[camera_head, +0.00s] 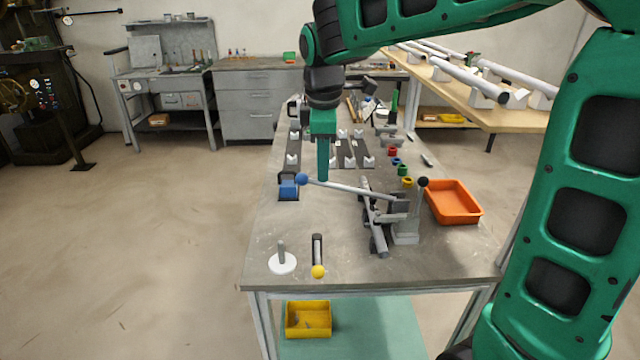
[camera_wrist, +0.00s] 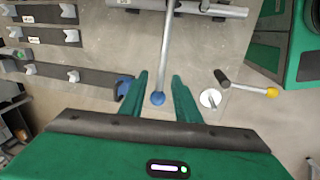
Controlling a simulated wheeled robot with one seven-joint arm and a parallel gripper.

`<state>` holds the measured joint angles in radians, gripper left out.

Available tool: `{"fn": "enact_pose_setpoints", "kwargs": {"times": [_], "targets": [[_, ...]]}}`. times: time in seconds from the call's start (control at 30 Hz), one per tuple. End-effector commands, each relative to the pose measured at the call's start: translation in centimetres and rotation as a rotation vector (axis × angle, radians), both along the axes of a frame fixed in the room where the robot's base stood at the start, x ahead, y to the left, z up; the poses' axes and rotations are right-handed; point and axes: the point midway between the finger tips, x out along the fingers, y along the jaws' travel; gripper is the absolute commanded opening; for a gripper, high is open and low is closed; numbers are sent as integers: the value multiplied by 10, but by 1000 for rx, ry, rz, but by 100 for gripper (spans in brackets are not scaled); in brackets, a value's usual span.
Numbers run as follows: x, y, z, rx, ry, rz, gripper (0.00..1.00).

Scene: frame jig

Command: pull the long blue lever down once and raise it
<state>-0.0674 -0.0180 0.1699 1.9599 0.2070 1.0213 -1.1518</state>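The long lever is a pale rod (camera_head: 350,188) with a blue ball (camera_head: 302,179) at its left end. It slopes slightly down to the right towards a grey pivot stand (camera_head: 405,232) on the bench. My gripper (camera_head: 323,176) points down at the rod near the ball. In the wrist view the rod (camera_wrist: 167,50) runs between the two green fingers of my gripper (camera_wrist: 160,78), with the blue ball (camera_wrist: 157,98) nearer the palm side of the picture. The fingers are apart, with gaps on both sides of the rod; contact is not visible.
A blue block (camera_head: 289,187) sits by the ball end. A black-knobbed lever (camera_head: 423,182) and an orange tray (camera_head: 454,202) stand to the right. A yellow-knobbed handle (camera_head: 318,271) and white disc (camera_head: 282,263) are at the front. Grey rails with white V-blocks (camera_head: 292,158) lie behind.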

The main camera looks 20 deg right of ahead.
Motion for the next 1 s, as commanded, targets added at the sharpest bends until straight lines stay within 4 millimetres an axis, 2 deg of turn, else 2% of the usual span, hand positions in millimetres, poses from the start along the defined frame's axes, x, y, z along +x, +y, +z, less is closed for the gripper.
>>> {"fn": "enact_pose_setpoints", "kwargs": {"times": [0.1, 0.33, 0.53, 0.8, 0.87, 0.93, 1.0], "targets": [[3, 0, -23, -1, 5, 3, 30], [8, -2, -54, 0, 3, 3, 30], [11, -2, -65, 1, 1, 2, 30], [11, -2, -66, 1, 0, 2, 30], [11, -2, -66, 1, 0, 2, 18], [11, -2, -66, 1, 0, 2, 1], [11, -3, -65, 1, 0, 2, 0]]}}
